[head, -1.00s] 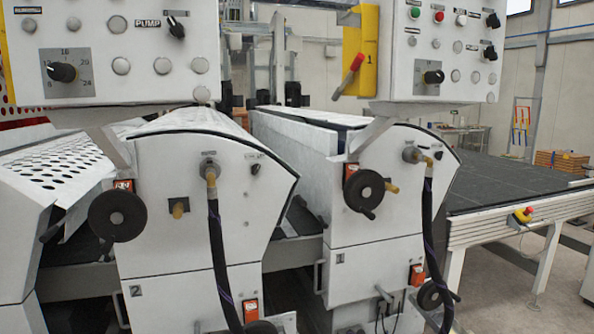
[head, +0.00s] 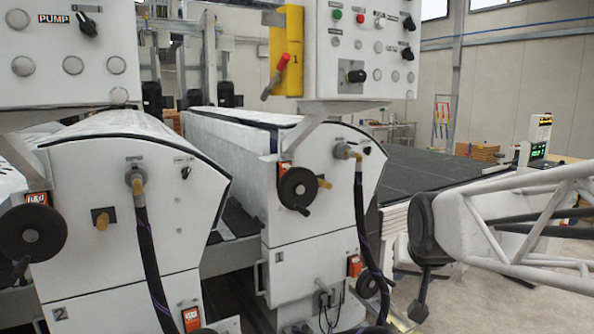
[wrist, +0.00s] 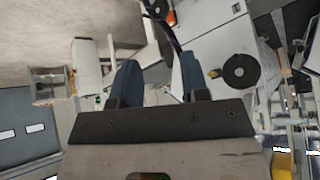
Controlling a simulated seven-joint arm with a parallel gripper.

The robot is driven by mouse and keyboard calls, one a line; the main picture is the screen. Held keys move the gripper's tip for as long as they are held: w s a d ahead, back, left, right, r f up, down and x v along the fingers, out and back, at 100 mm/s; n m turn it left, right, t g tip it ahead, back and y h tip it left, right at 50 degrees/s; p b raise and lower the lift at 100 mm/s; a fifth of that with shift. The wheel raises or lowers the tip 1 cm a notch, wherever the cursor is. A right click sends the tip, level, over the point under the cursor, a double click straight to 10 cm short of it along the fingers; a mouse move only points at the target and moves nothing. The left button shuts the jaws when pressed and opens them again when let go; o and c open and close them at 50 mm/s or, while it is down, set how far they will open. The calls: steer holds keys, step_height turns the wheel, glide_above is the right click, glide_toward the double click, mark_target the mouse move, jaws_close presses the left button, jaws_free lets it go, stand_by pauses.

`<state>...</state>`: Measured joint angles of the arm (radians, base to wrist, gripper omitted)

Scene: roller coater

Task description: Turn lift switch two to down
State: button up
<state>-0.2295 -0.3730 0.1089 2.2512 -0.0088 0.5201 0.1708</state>
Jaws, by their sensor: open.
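Lift switch two is a small black knob (head: 185,172) on the upper right of the white end panel of unit 2 (head: 105,240) in the head view. Its exact setting is too small to read. My gripper (wrist: 157,80) shows in the wrist view with two blue fingers apart and nothing between them. The fingers are not clearly visible in the head view. A similar small black knob (head: 367,150) is on unit 1 (head: 310,235). Lift switch two cannot be made out in the wrist view.
Black handwheels stick out from unit 2 (head: 32,235) and unit 1 (head: 299,189). Black hoses hang from the panels of unit 2 (head: 150,255) and unit 1 (head: 360,215). Control boxes with PUMP lettering (head: 60,50) overhang above. A white lattice structure, apparently my arm, fills the right.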

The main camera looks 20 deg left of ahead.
steer(key=w+a+r+t+y, duration=0.2)
steer(key=w+a+r, duration=0.2)
steer(key=w+a, duration=0.9)
steer(key=n+t+y, duration=0.2)
steer(key=t+y, duration=0.2)
steer(key=y, duration=0.5)
glide_toward(187, 173)
steer(key=x, duration=0.2)
steer(key=shift+w+a, duration=0.15)
steer(key=shift+w, duration=0.05)
steer(key=shift+x, duration=3.7)
